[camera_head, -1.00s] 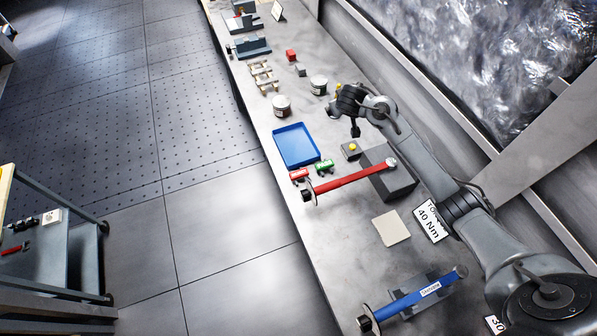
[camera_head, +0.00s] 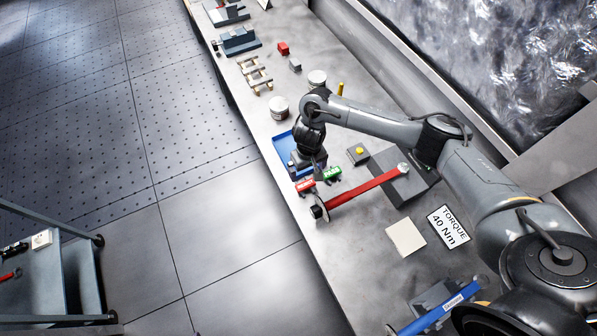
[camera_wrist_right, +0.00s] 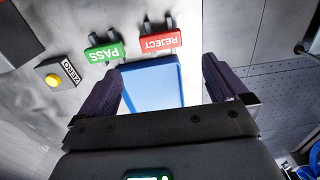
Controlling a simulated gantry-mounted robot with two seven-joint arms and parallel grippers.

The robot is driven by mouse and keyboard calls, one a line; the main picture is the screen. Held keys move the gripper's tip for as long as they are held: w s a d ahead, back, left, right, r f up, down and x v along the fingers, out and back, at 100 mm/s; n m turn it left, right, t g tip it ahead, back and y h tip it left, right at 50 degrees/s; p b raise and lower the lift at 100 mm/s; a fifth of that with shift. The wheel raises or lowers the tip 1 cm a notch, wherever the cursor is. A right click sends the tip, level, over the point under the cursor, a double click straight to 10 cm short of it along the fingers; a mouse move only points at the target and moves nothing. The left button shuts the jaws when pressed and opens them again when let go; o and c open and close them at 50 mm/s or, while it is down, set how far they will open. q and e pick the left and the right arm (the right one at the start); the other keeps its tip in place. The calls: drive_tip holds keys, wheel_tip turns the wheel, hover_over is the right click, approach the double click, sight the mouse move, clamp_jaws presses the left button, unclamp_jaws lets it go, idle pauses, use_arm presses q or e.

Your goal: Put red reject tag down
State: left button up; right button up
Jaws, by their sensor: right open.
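The red reject tag (camera_head: 305,185) rests on the bench by the near end of the blue tray (camera_head: 281,147). Its REJECT lettering reads upside down in the right wrist view (camera_wrist_right: 161,41). The green pass tag (camera_head: 332,174) is beside it, and also shows in the wrist view (camera_wrist_right: 104,52). My right gripper (camera_head: 314,170) is over the near part of the tray, close to both tags. In the wrist view its fingers (camera_wrist_right: 162,82) are spread with only the blue tray seen between them; the red tag is outside them. My left gripper is not in view.
A red torque wrench (camera_head: 362,187) lies close by, across a dark block. A box with a yellow button (camera_head: 358,154) stands right of the tags. Jars (camera_head: 279,108) stand beyond the tray. A beige pad (camera_head: 405,237) and torque sign (camera_head: 448,226) lie nearer.

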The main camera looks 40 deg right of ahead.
drive_tip(key=b, duration=0.3)
hover_over(305, 184)
drive_tip(key=f, duration=0.5)
drive_tip(key=shift+s+f, duration=0.25)
drive_tip(key=shift+s, duration=0.15)
drive_tip(key=shift+w+f+b, duration=0.1)
drive_tip(key=shift+f+b, duration=0.3)
drive_tip(key=shift+f, duration=0.25)
drive_tip(key=shift+w+f+b, duration=0.15)
drive_tip(key=shift+f, duration=0.9)
drive_tip(key=shift+w+f+b, duration=0.1)
drive_tip(key=shift+f+b, duration=0.05)
drive_tip(key=shift+f, duration=0.85)
drive_tip(key=shift+c, duration=0.2)
drive_tip(key=c, duration=0.9)
drive_tip(key=shift+r, duration=0.15)
